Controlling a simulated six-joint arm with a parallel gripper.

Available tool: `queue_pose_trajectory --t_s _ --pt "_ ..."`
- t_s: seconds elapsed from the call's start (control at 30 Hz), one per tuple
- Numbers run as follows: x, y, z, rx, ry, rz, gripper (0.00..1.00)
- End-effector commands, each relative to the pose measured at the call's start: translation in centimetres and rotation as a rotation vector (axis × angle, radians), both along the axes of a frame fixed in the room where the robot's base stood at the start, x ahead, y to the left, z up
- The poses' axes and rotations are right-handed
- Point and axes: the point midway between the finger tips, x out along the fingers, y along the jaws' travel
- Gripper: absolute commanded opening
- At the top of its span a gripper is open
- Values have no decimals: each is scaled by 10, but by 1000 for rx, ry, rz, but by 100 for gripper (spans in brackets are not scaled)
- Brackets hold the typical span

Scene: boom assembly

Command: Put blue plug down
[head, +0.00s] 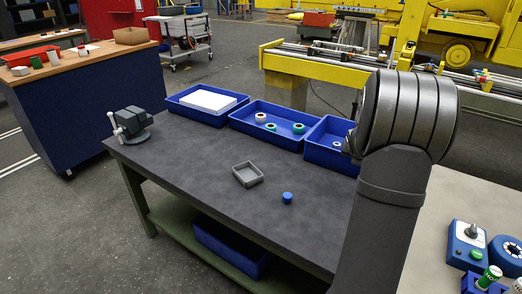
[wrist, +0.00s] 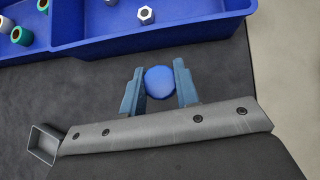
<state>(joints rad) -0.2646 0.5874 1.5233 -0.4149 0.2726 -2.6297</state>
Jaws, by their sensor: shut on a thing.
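The blue plug (wrist: 159,82) is a round blue piece between the two fingers of my gripper (wrist: 160,88) in the wrist view. The fingers are shut on its sides. Its height above the dark table cannot be told for sure. In the head view my arm covers the right side, and my gripper's fingers are not visible there. A small blue cylinder (head: 287,198) stands upright on the dark table in the head view, in front of the grey tray; I cannot tell whether it is a second blue piece.
A small open grey tray (head: 248,174) lies on the table; it shows in the wrist view (wrist: 43,143). Blue bins (head: 272,127) with rings and nuts line the back edge. A vise (head: 130,124) stands at the left corner. The table (head: 205,185) has clear room.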

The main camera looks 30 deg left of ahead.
Motion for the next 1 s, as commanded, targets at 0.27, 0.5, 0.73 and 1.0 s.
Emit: queue_pose_trajectory --t_s 0.27,0.5,0.73,1.0 --pt "-14 109 3 0 1 208 7" --pt "-24 152 3 -2 3 293 7" --pt "-23 148 -35 -4 3 286 7" --pt "-24 164 -56 -4 2 289 7"
